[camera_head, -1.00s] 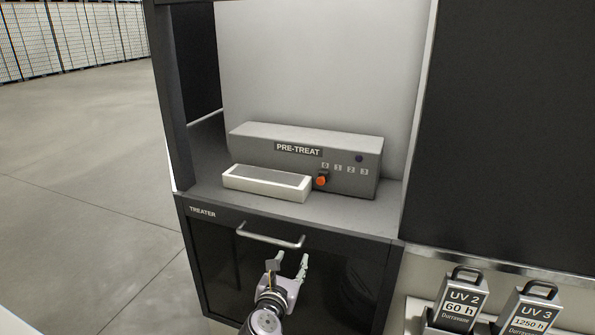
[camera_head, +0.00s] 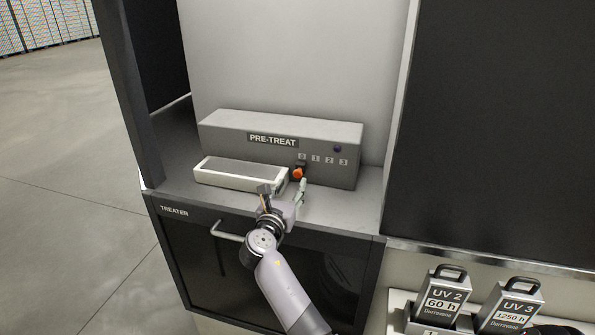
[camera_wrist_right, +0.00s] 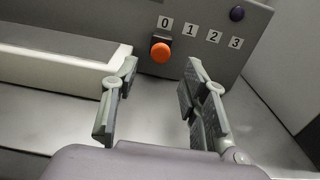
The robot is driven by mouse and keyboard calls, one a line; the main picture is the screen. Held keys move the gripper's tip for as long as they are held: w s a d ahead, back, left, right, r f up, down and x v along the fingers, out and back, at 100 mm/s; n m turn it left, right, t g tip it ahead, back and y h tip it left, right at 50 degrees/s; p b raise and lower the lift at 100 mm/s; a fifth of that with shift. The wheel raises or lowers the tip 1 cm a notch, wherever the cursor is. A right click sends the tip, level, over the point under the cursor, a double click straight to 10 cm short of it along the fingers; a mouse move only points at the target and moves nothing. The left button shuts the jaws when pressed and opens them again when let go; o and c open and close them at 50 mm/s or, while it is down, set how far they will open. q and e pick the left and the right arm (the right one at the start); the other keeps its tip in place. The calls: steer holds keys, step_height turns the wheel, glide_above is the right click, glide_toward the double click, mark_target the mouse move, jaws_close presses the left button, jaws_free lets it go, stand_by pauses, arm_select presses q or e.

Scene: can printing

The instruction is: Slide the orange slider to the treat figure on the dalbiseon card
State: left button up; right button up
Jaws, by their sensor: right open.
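The orange slider (camera_head: 298,173) is on the front of the grey PRE-TREAT box (camera_head: 228,134), below the mark 0 at the left end of the row 0, 1, 2, 3. In the right wrist view the orange slider (camera_wrist_right: 161,52) shows ahead, between and beyond my open fingers. My right gripper (camera_head: 284,188) is open and empty, just in front of the slider and apart from it. It also shows in the right wrist view (camera_wrist_right: 158,92). No dalbiseon card is in view. My left gripper is not in view.
A white-rimmed tray (camera_head: 203,180) stands left of the slider, close to my right gripper's left finger. The cabinet marked TREATER (camera_head: 172,230) has a bar handle (camera_head: 226,234) below. UV 2 (camera_head: 440,298) and UV 3 (camera_head: 512,307) cartridges stand at the lower right. The shelf right of the gripper is clear.

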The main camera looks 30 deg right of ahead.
mark_target(297, 175)
steer(key=x, duration=0.6)
steer(key=shift+r+p, duration=0.15)
steer(key=shift+p, duration=0.2)
steer(key=shift+w+d, duration=0.35)
steer(key=shift+d, duration=0.1)
steer(key=shift+c, duration=0.2)
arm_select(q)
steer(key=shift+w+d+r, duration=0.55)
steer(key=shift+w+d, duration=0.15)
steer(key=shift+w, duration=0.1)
arm_select(e)
jaws_close()
